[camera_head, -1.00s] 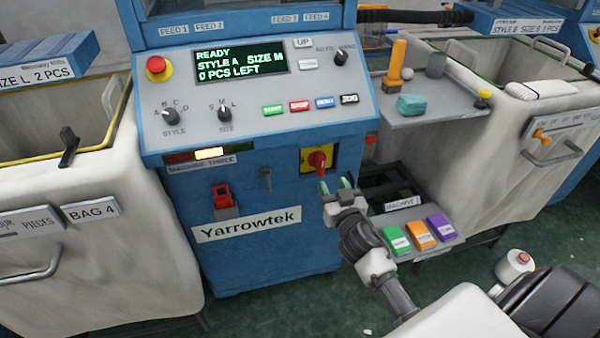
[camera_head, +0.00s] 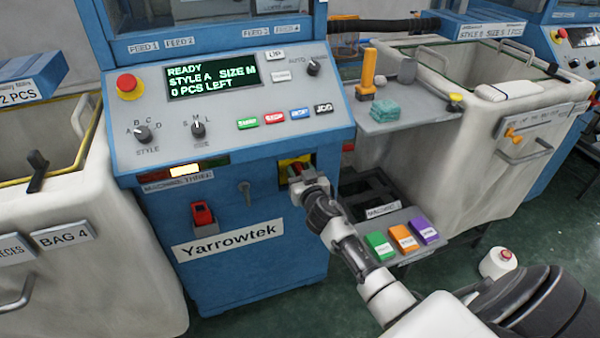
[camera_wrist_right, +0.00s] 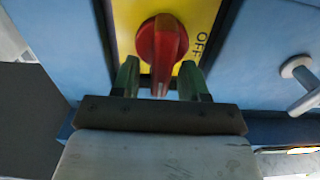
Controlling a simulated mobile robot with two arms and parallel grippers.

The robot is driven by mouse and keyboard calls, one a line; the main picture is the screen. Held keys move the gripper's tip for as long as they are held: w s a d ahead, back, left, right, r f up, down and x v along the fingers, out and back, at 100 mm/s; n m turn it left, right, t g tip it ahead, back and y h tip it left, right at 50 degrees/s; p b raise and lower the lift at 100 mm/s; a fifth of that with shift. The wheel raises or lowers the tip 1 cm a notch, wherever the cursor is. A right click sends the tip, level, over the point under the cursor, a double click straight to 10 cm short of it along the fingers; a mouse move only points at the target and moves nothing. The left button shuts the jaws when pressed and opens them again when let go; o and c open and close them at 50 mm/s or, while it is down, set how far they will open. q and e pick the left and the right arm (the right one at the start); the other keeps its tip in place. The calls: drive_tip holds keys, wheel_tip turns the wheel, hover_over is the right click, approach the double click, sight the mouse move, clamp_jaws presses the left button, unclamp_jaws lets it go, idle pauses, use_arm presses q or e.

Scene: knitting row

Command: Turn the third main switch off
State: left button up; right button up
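The main switch of machine three is a red rotary knob (camera_wrist_right: 160,45) on a yellow plate (camera_wrist_right: 125,12) on the blue front panel. "OFF" is printed on the plate, to the knob's right in the wrist view. My right gripper (camera_wrist_right: 160,82) is open, its two green fingertips on either side of the knob's handle. Small gaps seem to show between fingers and handle; contact cannot be told. In the head view my right gripper (camera_head: 299,178) hides most of the yellow plate (camera_head: 286,162). My left gripper is not in view.
The console (camera_head: 235,110) above reads READY, 0 PCS LEFT. A grey key-like handle (camera_head: 246,192) and a red switch (camera_head: 202,214) are left of my gripper. A shelf with green, orange and purple packets (camera_head: 404,238) is at the right.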

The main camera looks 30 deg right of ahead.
clamp_jaws()
drive_tip(key=shift+n, duration=0.3)
drive_tip(key=shift+a, duration=0.1)
drive_tip(key=n, duration=0.4)
drive_tip(key=shift+w+a+f+b, duration=0.1)
drive_tip(key=shift+a+f+b, duration=0.05)
drive_tip(key=shift+a+b, duration=0.15)
use_arm(q)
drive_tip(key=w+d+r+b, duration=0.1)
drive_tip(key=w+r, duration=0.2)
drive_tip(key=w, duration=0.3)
drive_tip(key=shift+b, duration=0.35)
use_arm(e)
drive_tip(key=shift+w+a+f+n, duration=0.1)
drive_tip(key=shift+a+f+n, duration=0.15)
drive_tip(key=shift+n, duration=1.95)
drive_tip(key=shift+s+a+f+n, duration=0.1)
drive_tip(key=shift+f+n, duration=0.25)
drive_tip(key=shift+n, duration=1.85)
drive_tip(key=shift+w+a+f+n, duration=0.1)
drive_tip(key=shift+a+f+n, duration=0.15)
drive_tip(key=shift+n, duration=1.95)
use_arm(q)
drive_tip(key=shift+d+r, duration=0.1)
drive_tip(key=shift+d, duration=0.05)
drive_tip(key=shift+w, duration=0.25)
